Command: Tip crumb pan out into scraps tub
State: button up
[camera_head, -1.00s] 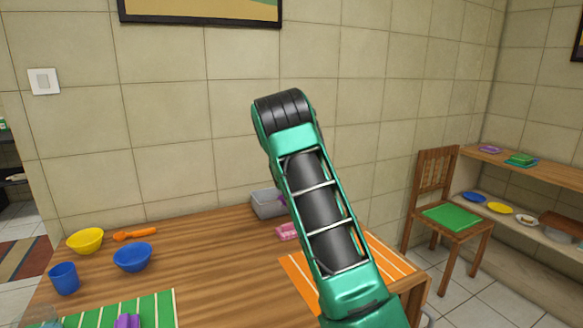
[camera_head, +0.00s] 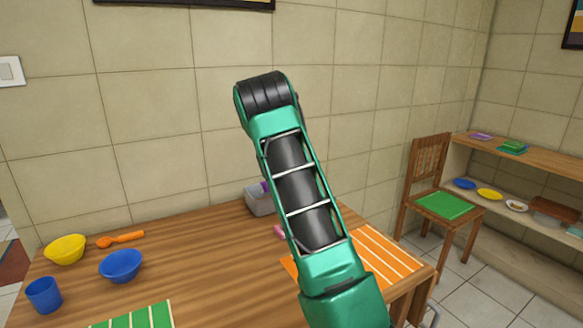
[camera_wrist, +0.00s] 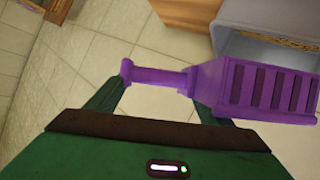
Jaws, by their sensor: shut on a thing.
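The purple crumb pan (camera_wrist: 240,88) crosses the right half of the wrist view, its handle to the left and its ribbed, slotted wide part to the right. My gripper (camera_wrist: 158,84) is shut on the handle. A grey tub (camera_wrist: 228,45), seemingly the scraps tub, lies beyond the pan at upper right, with yellowish-brown matter inside. The pan overlaps its near edge in the picture; I cannot tell their gap.
A wooden table (camera_head: 190,250) holds a yellow bowl (camera_head: 66,249), blue bowl (camera_head: 121,266), blue cup (camera_head: 43,294) and orange utensil (camera_head: 120,239). A grey container (camera_head: 260,203) with something purple stands near the wall. A chair (camera_head: 440,190) and shelf (camera_head: 540,165) are at right.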

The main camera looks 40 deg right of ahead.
jog(key=shift+w+a, duration=0.1)
jog(key=shift+w, duration=0.2)
jog(key=shift+s+d+f+m+y, duration=0.2)
jog(key=shift+s+f+m, duration=0.15)
jog(key=shift+f, duration=0.2)
jog(key=shift+s+d+f+m+y, duration=0.1)
jog(key=shift+s+d+f+m, duration=0.15)
jog(key=shift+s+f, duration=0.25)
jog(key=shift+s+d+f+m+t+y, duration=0.15)
jog(key=shift+f+m+t, duration=0.2)
jog(key=shift+f, duration=0.25)
jog(key=shift+a+f+m+t+y, duration=0.15)
jog(key=shift+f+m+t, duration=0.15)
jog(key=shift+f, duration=0.3)
jog(key=shift+d, duration=0.15)
